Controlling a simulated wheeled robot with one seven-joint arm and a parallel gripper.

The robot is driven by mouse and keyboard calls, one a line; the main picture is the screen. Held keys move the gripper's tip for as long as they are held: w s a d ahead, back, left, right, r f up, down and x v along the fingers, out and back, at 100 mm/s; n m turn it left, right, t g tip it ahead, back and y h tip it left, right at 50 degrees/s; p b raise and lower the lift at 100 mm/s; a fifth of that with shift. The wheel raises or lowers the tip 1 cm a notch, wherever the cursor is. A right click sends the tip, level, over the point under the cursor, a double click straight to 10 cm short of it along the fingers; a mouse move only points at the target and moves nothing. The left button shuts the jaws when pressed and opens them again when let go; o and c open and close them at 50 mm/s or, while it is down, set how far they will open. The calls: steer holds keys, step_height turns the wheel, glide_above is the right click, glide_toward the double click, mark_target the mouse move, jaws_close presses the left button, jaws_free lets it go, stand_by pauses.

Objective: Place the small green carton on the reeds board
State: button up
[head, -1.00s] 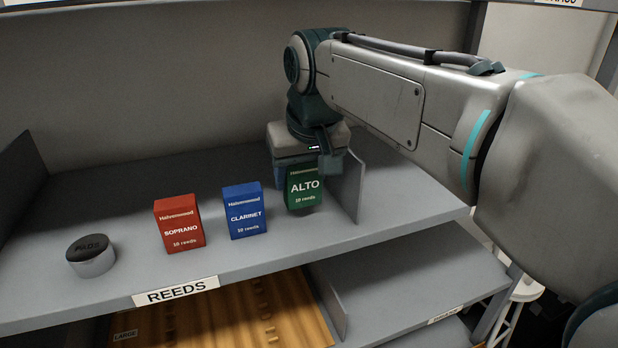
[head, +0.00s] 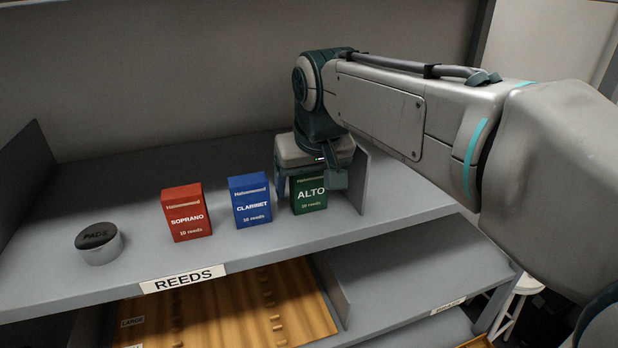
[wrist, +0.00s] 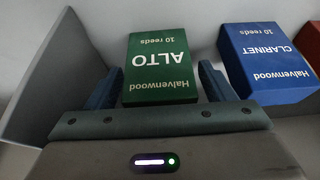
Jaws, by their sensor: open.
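The green ALTO carton (head: 311,202) stands upright on the grey shelf board labelled REEDS (head: 230,252), to the right of the blue carton. It also shows in the wrist view (wrist: 160,68). My gripper (wrist: 160,88) is open around it from above, one finger on each side. In the wrist view, gaps show between the carton and both fingers. In the head view, my gripper (head: 309,186) hides the carton's top and part of its right side.
A blue CLARINET carton (head: 250,200) and a red SOPRANO carton (head: 187,212) stand to the left. A round PADS tin (head: 101,246) is farther left. A grey upright divider (head: 358,185) is close on the green carton's right. Bare board lies in front.

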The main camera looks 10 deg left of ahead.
steer(key=shift+r, duration=0.35)
steer(key=s+d+r+b, duration=0.45)
steer(key=s+d, duration=0.25)
steer(key=s, duration=0.5)
steer(key=s+d+f+m+h, duration=0.1)
steer(key=d+f+m, duration=0.5)
steer(key=d+f, duration=1.3)
step_height(320, 180, down, 4)
steer(key=shift+s+d+f+h, duration=0.15)
steer(key=shift+s+h, duration=0.25)
steer(key=shift+h, duration=0.3)
